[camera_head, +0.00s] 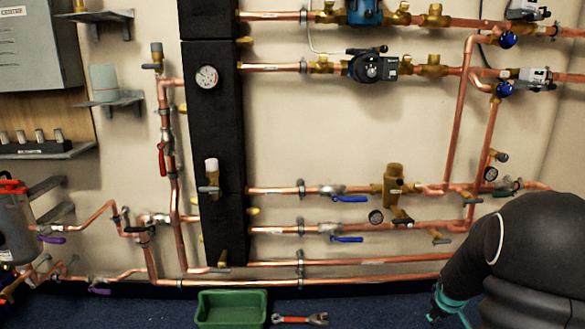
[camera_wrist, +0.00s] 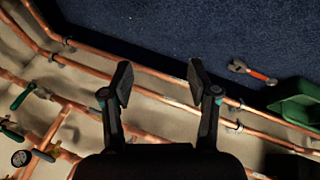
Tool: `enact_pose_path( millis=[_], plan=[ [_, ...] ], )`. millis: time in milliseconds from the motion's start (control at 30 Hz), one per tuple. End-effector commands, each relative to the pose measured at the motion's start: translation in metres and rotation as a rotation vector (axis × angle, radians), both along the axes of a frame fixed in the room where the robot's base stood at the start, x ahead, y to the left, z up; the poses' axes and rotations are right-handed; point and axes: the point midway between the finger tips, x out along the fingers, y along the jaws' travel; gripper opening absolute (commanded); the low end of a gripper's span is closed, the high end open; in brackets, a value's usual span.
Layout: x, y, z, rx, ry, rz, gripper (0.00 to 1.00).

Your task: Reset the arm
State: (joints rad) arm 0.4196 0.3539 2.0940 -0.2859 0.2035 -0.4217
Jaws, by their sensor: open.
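My gripper (camera_wrist: 158,84) shows in the wrist view with its two black fingers spread apart and nothing between them. Behind the fingers are copper pipes (camera_wrist: 150,93) along the wall base and the dark blue floor.
A green bin (camera_head: 231,309) stands on the floor below the pipes, with a red-handled wrench (camera_head: 300,319) to its right. Copper pipes with blue-handled valves (camera_head: 348,199) and a black manifold column (camera_head: 212,130) cover the wall. Shelves (camera_head: 112,100) jut out at left.

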Motion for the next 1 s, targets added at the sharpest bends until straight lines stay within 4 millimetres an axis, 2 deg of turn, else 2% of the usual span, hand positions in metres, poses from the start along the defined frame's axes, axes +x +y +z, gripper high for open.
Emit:
enact_pose_path(
  millis=[33, 100, 400, 600, 800, 1000],
  plan=[
    [-0.016, 0.013, 0.020, 0.030, 0.018, -0.049, 0.60],
    [-0.039, 0.032, 0.038, 0.076, 0.051, -0.122, 0.60],
    [-0.133, 0.110, 0.112, 0.225, 0.146, -0.344, 0.60],
    [-0.188, 0.156, 0.156, 0.292, 0.168, -0.403, 0.60],
    [-0.234, 0.193, 0.196, 0.333, 0.141, -0.375, 0.60],
    [-0.260, 0.219, 0.236, 0.356, 0.034, -0.290, 0.60]
  ],
)
